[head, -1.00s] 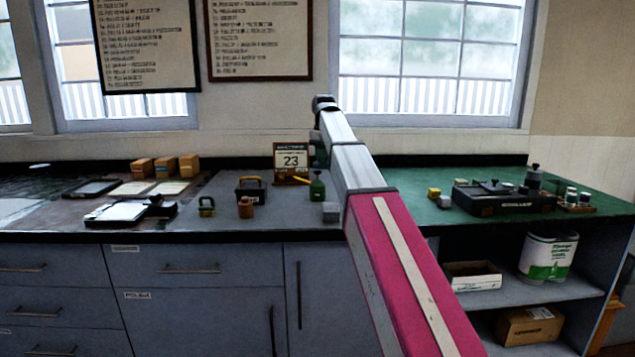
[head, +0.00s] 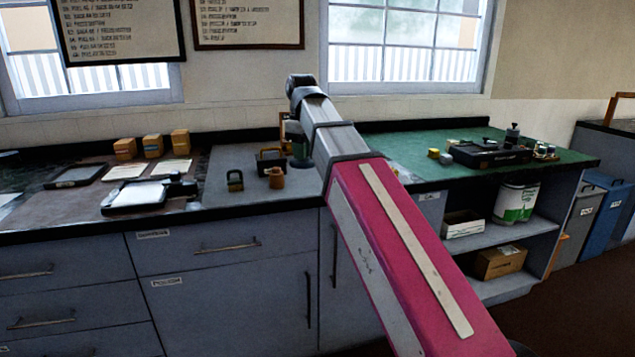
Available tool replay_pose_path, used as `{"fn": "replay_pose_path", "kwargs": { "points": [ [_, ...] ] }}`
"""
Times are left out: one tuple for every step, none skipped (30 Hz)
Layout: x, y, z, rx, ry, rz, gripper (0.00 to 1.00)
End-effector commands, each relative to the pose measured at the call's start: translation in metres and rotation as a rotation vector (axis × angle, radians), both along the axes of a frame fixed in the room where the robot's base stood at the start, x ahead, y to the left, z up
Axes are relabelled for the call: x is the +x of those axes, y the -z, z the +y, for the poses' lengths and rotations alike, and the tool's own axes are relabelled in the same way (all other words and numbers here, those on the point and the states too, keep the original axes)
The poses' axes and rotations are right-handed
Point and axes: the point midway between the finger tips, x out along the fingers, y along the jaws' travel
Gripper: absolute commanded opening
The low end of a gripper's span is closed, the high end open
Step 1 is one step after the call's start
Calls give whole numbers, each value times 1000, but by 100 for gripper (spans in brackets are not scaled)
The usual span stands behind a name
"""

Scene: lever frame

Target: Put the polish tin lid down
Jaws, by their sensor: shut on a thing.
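My arm reaches forward from the lower right over the counter, and its dark wrist end shows in front of the wall between the windows. My gripper's fingers are hidden behind the arm, so I cannot see them or what is between them. I cannot make out the polish tin lid in this view. The grey mat (head: 236,204) lies on the counter left of the arm. A dark green bottle-like shape (head: 299,158) shows partly behind the arm.
A small dark padlock-like item (head: 235,181), a brown jar (head: 276,178) and a black box (head: 270,160) stand on the grey mat. Several small wooden boxes (head: 152,146) stand at the back left. The green mat (head: 422,172) at right holds a black case (head: 487,156).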

Motion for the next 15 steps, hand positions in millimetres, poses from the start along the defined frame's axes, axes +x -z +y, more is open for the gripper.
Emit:
{"fn": "replay_pose_path", "kwargs": {
  "points": [
    [6,3,-2,0,0,1,0],
    [10,6,-3,0,0,1,0],
    [17,10,-6,0,1,1,0],
    [23,13,-9,0,2,1,0],
    [29,17,-11,-1,3,2,0],
    [36,21,-14,-1,2,3,0],
    [41,25,-17,0,1,1,0],
    [47,29,-19,0,1,1,0],
    [55,34,-22,0,2,1,0],
    [60,37,-25,-1,3,3,0],
    [65,41,-27,0,2,1,0],
    [73,45,-30,0,1,1,0],
    [78,49,-32,0,1,1,0],
    [82,52,-34,0,2,1,0],
    [88,56,-37,0,2,1,0]
  ]
}}
